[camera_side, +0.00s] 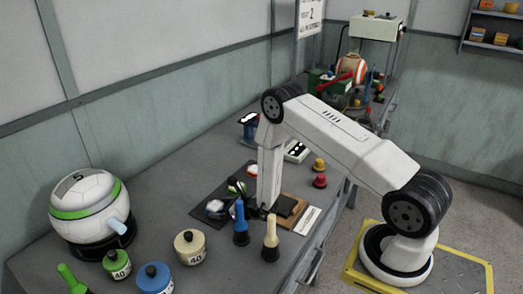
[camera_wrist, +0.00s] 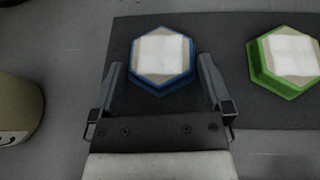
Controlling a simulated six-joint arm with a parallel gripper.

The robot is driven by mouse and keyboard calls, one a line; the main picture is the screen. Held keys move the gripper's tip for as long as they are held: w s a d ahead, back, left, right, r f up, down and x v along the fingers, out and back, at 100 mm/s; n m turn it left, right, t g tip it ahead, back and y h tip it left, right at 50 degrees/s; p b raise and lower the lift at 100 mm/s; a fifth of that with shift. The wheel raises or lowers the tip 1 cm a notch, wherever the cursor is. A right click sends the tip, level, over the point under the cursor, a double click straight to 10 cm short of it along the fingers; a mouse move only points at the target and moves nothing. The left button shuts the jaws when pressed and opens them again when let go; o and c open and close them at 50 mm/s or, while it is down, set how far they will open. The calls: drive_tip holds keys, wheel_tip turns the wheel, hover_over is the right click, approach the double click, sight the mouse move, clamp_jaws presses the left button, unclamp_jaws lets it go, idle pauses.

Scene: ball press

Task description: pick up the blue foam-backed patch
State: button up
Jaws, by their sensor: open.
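The blue foam-backed patch (camera_wrist: 162,60) is a hexagon with a blue rim and a pale square on top. It lies flat on a dark mat (camera_wrist: 221,62) in the wrist view. My gripper (camera_wrist: 162,72) is open, with one finger on each side of the lower part of the patch. No grip on the patch shows, and the height of the fingers above the mat is hard to tell. In the side view my gripper (camera_side: 264,211) points down over the mat area, and my arm hides much of that spot.
A green-rimmed patch (camera_wrist: 287,61) lies to the right on the same mat. A cream pot (camera_side: 190,246), a blue-handled tool (camera_side: 240,222) and a cream-handled tool (camera_side: 271,237) stand close by. A white and green ball (camera_side: 88,207) rests at the left.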

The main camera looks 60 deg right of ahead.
sight(222, 209)
drive_tip(key=shift+c, duration=0.2)
drive_tip(key=c, duration=0.9)
drive_tip(key=shift+r, duration=0.2)
drive_tip(key=shift+r, duration=4.85)
